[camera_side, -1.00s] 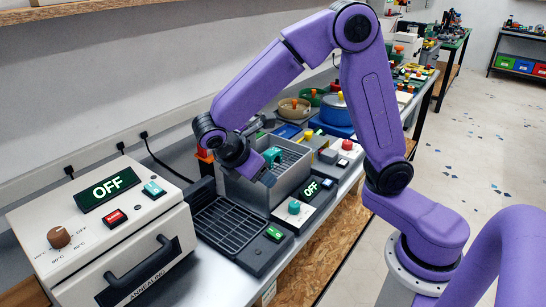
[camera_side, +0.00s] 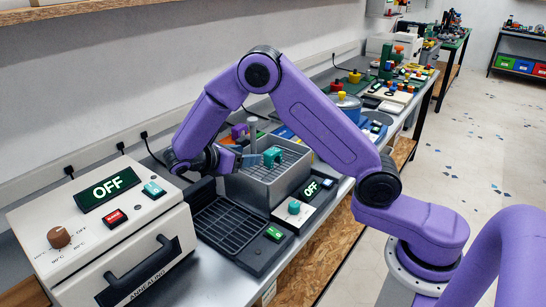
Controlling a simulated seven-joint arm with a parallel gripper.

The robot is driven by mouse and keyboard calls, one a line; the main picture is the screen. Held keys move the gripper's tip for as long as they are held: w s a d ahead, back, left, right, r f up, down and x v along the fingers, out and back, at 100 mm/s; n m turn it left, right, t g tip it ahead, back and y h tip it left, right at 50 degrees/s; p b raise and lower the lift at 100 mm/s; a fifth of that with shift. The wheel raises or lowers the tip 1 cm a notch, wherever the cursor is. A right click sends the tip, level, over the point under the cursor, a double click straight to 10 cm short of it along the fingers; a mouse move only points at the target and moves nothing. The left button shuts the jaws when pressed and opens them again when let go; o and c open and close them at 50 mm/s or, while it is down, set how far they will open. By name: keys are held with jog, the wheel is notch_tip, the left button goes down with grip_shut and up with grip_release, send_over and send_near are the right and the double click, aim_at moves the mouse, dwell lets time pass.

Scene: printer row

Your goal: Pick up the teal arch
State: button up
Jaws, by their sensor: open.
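The teal arch (camera_side: 272,156) is a small blue-green piece in the grey wire-floored bin (camera_side: 304,180) at the middle of the picture. My gripper (camera_side: 252,158) is open and lies nearly level, pointing right from the bin's left wall. Its fingertips are just left of the arch. I cannot tell whether they touch it, and the far finger is hard to make out.
A white annealing box (camera_side: 135,215) with an OFF display stands at front left. A dark grille tray (camera_side: 228,228) lies beside the bin. A control panel (camera_side: 300,203) with a teal knob is at the bin's right. Several coloured parts crowd the bench behind.

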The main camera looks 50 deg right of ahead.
aim_at(267, 155)
jog(key=x, duration=0.6)
jog(key=shift+d+f, duration=0.2)
jog(key=shift+d, duration=0.1)
jog(key=shift+f+x, duration=0.1)
jog(key=shift+x, duration=1.3)
jog(key=shift+f+x, duration=0.15)
jog(key=shift+x, duration=1.3)
jog(key=shift+a, duration=0.1)
jog(key=c, duration=1)
jog(key=shift+w, duration=0.1)
jog(key=shift+c, duration=0.2)
